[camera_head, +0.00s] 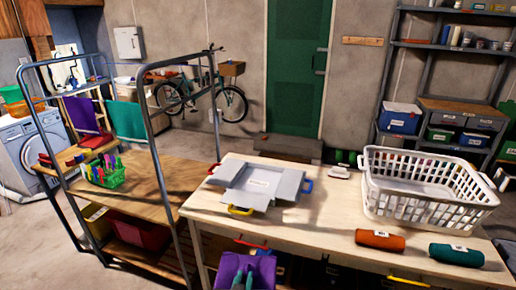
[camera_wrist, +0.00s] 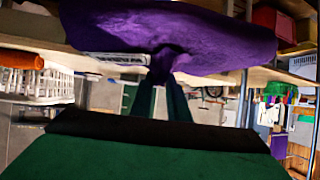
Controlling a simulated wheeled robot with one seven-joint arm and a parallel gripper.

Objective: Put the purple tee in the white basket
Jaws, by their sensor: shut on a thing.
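The purple tee (camera_head: 246,269) is at the bottom edge of the head view, in front of the table's near edge. My gripper (camera_head: 242,281) is shut on it. In the wrist view the purple tee (camera_wrist: 170,35) is bunched between the fingertips of my gripper (camera_wrist: 163,72) and spreads out wide across the picture. The white basket (camera_head: 418,211) stands upright on the right part of the table, apart from the tee and my gripper. It looks empty. The basket (camera_wrist: 35,82) also shows upside down at the left of the wrist view.
The pale table (camera_head: 305,245) carries a grey folding board (camera_head: 262,184) at left, and an orange roll (camera_head: 380,241) and a green roll (camera_head: 456,254) before the basket. The tabletop between board and basket is mostly clear. A metal-framed rack (camera_head: 160,160) stands left, with another purple cloth (camera_head: 82,115) hanging beyond.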

